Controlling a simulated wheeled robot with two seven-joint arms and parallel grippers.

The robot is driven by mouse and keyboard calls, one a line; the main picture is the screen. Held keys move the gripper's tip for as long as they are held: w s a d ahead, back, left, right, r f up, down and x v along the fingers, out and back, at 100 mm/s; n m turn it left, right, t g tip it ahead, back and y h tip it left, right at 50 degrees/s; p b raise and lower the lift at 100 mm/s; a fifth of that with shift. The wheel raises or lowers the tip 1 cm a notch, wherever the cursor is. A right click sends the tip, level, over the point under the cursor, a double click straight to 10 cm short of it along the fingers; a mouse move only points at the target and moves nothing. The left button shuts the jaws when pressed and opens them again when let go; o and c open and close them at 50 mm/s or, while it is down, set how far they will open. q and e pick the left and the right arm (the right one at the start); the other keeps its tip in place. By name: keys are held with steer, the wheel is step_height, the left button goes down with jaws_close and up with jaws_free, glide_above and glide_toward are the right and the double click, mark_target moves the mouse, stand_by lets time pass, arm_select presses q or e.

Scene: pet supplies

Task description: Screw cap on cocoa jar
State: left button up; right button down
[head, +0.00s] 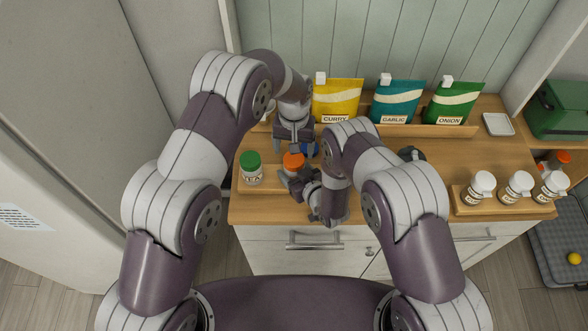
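An orange cap (293,161) shows between my two grippers, with part of a jar below it; its label is hidden, so I cannot read whether it is the cocoa jar. My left gripper (293,149) points down just above and behind the orange cap; a gap seems to show between its fingers, but I cannot tell whether they touch the cap. My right gripper (292,184) reaches in from the right at the jar's body, and its fingers are partly hidden by its own wrist. I cannot tell whether it grips the jar.
A green-capped jar labelled TEA (251,169) stands left of the orange cap. Curry (337,101), garlic (397,101) and onion (452,103) pouches stand behind. White-capped bottles (483,184) stand in a wooden tray at right. A white dish (498,124) lies at the back right.

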mark_target(294, 158)
arm_select(q)
step_height(294, 158, up, 4)
steer(key=n, duration=0.6)
steer(key=shift+f+n, duration=0.25)
steer(key=shift+n, duration=0.05)
steer(key=shift+f, duration=4.05)
steer(key=c, duration=1.1)
steer(key=shift+m, duration=0.9)
steer(key=o, duration=1.3)
steer(key=shift+c, duration=0.2)
steer(key=shift+r, duration=0.1)
